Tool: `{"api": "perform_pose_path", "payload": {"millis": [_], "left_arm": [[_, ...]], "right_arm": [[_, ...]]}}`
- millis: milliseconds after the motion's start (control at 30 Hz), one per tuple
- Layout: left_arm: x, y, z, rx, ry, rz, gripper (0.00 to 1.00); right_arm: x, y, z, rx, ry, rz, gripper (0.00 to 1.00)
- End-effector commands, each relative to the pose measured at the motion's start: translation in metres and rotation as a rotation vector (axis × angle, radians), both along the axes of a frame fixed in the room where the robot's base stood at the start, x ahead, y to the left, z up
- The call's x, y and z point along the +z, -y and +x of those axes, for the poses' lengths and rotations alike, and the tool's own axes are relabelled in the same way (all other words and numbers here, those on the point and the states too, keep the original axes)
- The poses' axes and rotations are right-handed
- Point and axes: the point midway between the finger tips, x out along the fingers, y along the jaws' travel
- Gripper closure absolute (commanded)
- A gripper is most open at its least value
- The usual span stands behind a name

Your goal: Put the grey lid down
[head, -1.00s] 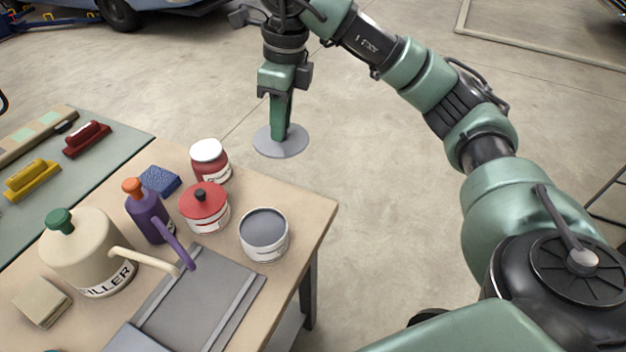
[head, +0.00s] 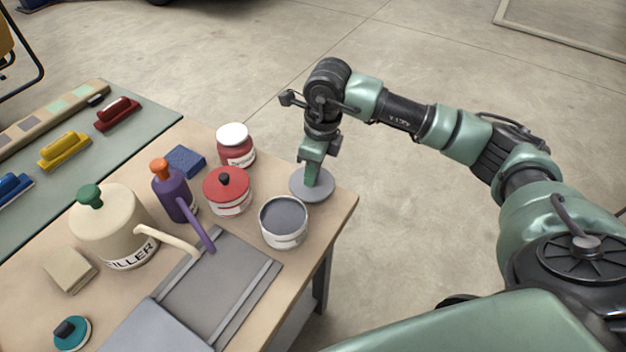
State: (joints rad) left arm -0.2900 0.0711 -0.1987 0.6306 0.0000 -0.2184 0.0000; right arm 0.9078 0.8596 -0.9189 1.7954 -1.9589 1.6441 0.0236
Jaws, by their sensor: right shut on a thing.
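The grey lid (head: 322,190) is a flat round disc near the table's far right corner in the head view. My right gripper (head: 312,176) is shut on it from above. The lid overlaps the tabletop in the picture; I cannot tell whether it touches the wood or hangs just above it. An open white tin (head: 284,224) with grey contents stands just in front of the lid, towards the lower left. My left gripper is not in view.
A red-lidded tin (head: 228,190), a red jar with a white cap (head: 236,145), a purple bottle (head: 174,195) and a cream filler can (head: 112,228) stand to the left. A grey tray (head: 222,290) lies in front. The table's right edge (head: 338,232) is close.

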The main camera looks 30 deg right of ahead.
Motion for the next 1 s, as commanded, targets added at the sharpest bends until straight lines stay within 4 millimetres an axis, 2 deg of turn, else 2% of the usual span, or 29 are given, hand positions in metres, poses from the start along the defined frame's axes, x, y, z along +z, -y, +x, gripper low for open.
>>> {"api": "perform_pose_path", "payload": {"millis": [133, 267, 667, 700, 767, 1000], "left_arm": [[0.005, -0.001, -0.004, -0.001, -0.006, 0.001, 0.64], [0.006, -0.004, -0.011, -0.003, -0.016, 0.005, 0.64], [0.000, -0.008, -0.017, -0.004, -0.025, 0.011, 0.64], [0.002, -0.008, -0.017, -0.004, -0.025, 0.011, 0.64], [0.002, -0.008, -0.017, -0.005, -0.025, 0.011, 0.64], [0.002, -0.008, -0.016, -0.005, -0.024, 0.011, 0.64]], "right_arm": [[-0.023, 0.000, -0.002, -0.001, -0.006, 0.000, 1.00], [-0.037, 0.000, -0.001, -0.001, -0.004, 0.000, 1.00], [-0.044, 0.000, -0.001, 0.000, -0.002, -0.001, 1.00], [-0.043, 0.000, -0.001, 0.000, -0.002, -0.001, 0.72], [-0.042, 0.000, -0.001, 0.000, -0.002, -0.001, 0.58], [-0.042, 0.000, -0.001, 0.000, -0.002, -0.001, 0.58]]}}
